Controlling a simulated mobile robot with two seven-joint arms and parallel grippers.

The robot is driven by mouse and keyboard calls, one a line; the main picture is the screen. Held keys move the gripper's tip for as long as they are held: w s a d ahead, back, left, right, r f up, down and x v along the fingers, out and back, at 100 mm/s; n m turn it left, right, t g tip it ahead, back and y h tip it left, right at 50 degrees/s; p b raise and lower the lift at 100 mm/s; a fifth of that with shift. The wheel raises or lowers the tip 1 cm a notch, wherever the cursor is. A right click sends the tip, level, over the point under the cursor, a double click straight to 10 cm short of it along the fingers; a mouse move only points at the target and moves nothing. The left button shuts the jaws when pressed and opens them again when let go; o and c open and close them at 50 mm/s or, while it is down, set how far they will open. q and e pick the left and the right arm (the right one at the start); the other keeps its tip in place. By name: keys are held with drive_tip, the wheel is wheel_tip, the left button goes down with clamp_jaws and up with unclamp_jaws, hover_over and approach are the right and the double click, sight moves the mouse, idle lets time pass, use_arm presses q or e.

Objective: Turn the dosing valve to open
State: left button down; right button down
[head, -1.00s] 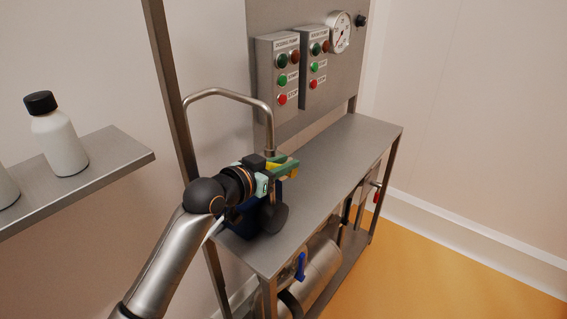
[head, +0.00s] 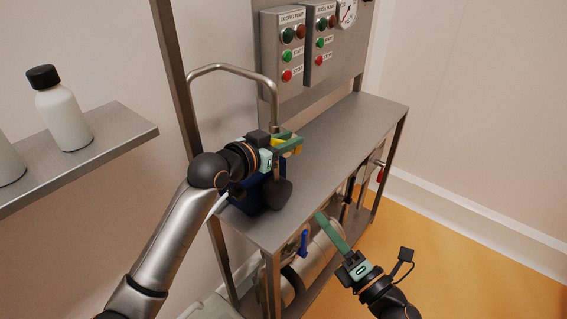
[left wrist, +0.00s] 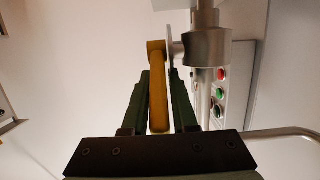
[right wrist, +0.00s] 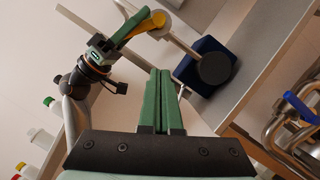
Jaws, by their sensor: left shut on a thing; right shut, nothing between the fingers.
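A yellow lever (left wrist: 158,100) sits between the fingers of my left gripper (left wrist: 158,78), which is shut on it. The lever's far end meets a grey metal fitting (left wrist: 205,48) on a vertical pipe. In the head view my left gripper (head: 294,144) and a bit of the yellow lever (head: 279,142) show over the steel bench, below the bent spout. The right wrist view shows the yellow lever (right wrist: 130,34) too. No label on it can be read. My right gripper (head: 320,217) is shut and empty, in front of the bench's front edge; its fingers (right wrist: 161,76) touch each other.
A navy block (head: 262,198) with a dark round part (head: 279,192) stands under my left gripper. Below the steel bench (head: 330,150) are a blue-handled valve (head: 304,242) and a red handle (head: 380,175). A shelf (head: 110,140) with a white bottle (head: 65,121) is at left. Floor at right is clear.

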drive_tip(key=w+a+r+n+g+y, duration=0.2)
drive_tip(key=w+a+r+n, duration=0.5)
drive_tip(key=w+a, duration=0.1)
drive_tip(key=shift+w+a+r+y, duration=0.3)
drive_tip(key=shift+a+r, duration=0.1)
drive_tip(key=shift+a, duration=0.15)
idle(0.3)
